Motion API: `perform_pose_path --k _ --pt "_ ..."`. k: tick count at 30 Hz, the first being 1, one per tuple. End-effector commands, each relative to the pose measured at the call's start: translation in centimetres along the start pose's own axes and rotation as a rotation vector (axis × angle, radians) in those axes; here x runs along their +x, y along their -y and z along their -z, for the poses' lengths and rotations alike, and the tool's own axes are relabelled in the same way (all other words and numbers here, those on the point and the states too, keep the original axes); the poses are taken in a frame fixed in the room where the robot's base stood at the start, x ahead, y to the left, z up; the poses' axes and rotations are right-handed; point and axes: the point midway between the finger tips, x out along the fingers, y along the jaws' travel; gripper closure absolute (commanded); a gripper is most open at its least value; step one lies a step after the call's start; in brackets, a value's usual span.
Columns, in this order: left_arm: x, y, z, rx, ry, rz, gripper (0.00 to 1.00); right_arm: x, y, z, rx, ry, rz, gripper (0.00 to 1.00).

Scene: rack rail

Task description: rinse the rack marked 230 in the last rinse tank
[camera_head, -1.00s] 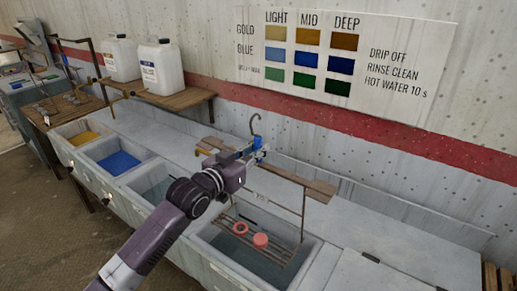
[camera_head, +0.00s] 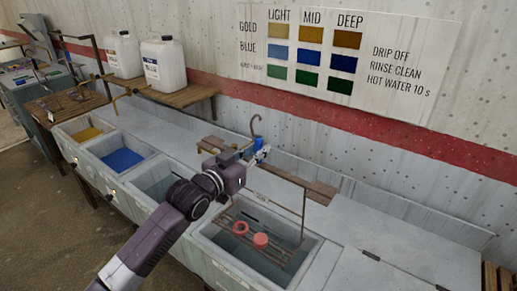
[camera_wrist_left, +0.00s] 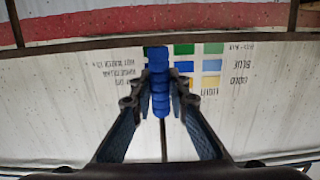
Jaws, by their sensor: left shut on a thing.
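My left gripper (camera_head: 254,155) is shut on the blue handle (camera_head: 263,151) of a wire rack (camera_head: 304,215). The handle also shows between the fingers in the left wrist view (camera_wrist_left: 159,88). A hook (camera_head: 256,124) rises above the handle. The rack hangs over the rightmost open tank (camera_head: 318,248), with its lower bars and two red pieces (camera_head: 260,240) (camera_head: 240,227) within the tank's outline. I cannot tell how deep the bars are. A small tag on the rack is too small to read. My right gripper is not in view.
A wooden shelf strip (camera_head: 318,190) runs behind the rack. To the left are a grey tank (camera_head: 155,180), a blue tank (camera_head: 122,160) and a yellow tank (camera_head: 84,134). White jugs (camera_head: 163,65) stand on a back shelf. A closed lid (camera_head: 375,272) lies to the right.

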Motion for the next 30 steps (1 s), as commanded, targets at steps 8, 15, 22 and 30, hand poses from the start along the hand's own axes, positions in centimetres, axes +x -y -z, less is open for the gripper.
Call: perform_pose_path --k 8,15,22,30 --pt "0.0 0.0 0.6 -0.002 0.019 0.016 1.0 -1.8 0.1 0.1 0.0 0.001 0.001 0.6" --pt "0.0 0.0 0.3 -0.001 0.021 0.017 1.0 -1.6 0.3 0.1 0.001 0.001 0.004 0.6" --pt "0.5 0.0 0.4 0.0 0.021 0.017 1.0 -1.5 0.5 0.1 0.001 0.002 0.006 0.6" --pt "1.0 0.1 0.4 0.0 0.021 0.017 1.0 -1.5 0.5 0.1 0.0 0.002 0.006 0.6"
